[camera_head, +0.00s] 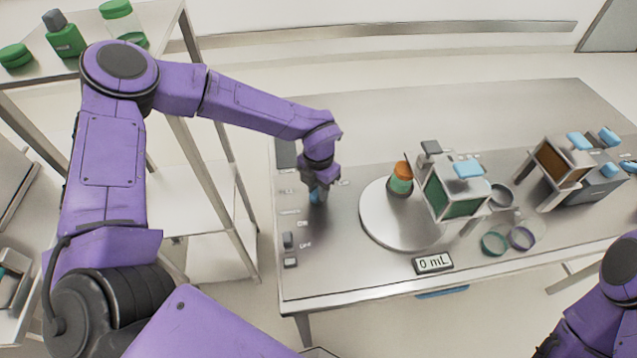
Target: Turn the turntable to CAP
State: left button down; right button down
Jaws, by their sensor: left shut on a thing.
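The turntable (378,228) is a round pale metal disc on the table. A bottle (400,185) with a green body and an orange top stands on it, beside a green-windowed dispenser. My left gripper (318,195) points down at the left part of the table, left of the turntable. It is shut on a small blue part, probably a control knob, which it mostly hides. Small labels lie along the table's left side, too small to read. Of my right arm only a part shows at the lower right; its gripper is out of view.
The green-windowed dispenser (458,200) overhangs the turntable's right side. A brown-windowed dispenser (560,165) stands further right. A display (433,262) reads 0 mL. Coloured rings (521,238) lie nearby. A shelf with green-capped containers (64,36) is at the upper left. The table's back is clear.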

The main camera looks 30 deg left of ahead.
pick_arm(q)
jog(key=shift+w+r+m+p, duration=0.15)
jog(key=shift+m+p, duration=0.5)
jog(key=shift+m, duration=0.75)
jog(key=c, duration=0.9)
grip_release()
notch_tip(320, 180, up, 10)
jog(key=shift+r+b, duration=0.25)
jog(key=shift+b, duration=0.9)
